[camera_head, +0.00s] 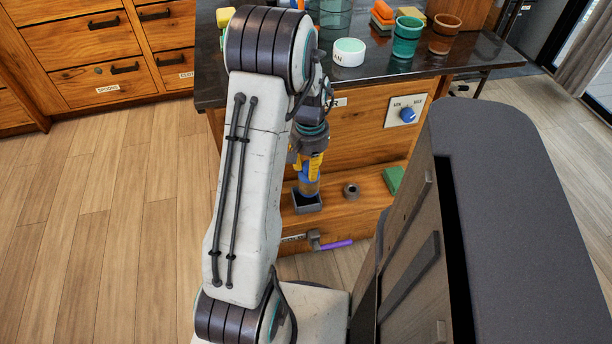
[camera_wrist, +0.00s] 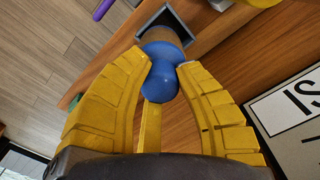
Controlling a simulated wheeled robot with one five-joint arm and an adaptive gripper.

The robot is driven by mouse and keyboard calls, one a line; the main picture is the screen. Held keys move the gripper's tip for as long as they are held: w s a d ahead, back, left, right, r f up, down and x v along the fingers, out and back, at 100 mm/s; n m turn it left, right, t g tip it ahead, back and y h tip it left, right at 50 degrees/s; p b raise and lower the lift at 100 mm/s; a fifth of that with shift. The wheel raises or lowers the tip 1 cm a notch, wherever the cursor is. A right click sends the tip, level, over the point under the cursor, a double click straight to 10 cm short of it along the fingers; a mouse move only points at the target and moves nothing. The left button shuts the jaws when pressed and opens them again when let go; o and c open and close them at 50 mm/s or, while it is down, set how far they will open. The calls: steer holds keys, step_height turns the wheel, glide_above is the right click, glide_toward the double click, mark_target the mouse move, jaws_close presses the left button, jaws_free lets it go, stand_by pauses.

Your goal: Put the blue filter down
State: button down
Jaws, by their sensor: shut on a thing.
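The blue filter (camera_head: 308,188) shows below my gripper in the head view, above or partly in a small dark square holder (camera_head: 306,203). In the wrist view the filter (camera_wrist: 160,82) has a rounded blue end between my yellow fingers and a brownish part further out. My gripper (camera_wrist: 163,63) is shut on it. The gripper (camera_head: 310,172) points down in the head view. The square holder (camera_wrist: 178,17) lies just beyond the filter in the wrist view. I cannot tell whether the filter touches its floor.
The holder stands on a low wooden shelf (camera_head: 335,212) under the dark counter (camera_head: 380,70). A grey ring-shaped piece (camera_head: 351,190) and a green block (camera_head: 393,179) are to the right. A purple-handled tool (camera_head: 335,244) is at the shelf front. Cups stand on the counter.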

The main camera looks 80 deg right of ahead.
steer(key=shift+w+d+f, duration=0.2)
steer(key=shift+w+f, duration=0.05)
steer(key=shift+w, duration=0.15)
steer(key=shift+f, duration=2)
steer(key=shift+f+b, duration=0.2)
steer(key=shift+b, duration=0.15)
steer(key=c, duration=1)
jaws_free()
steer(key=shift+r, duration=0.1)
step_height(320, 180, up, 12)
steer(key=shift+d+r+p, duration=0.1)
steer(key=shift+p, duration=0.8)
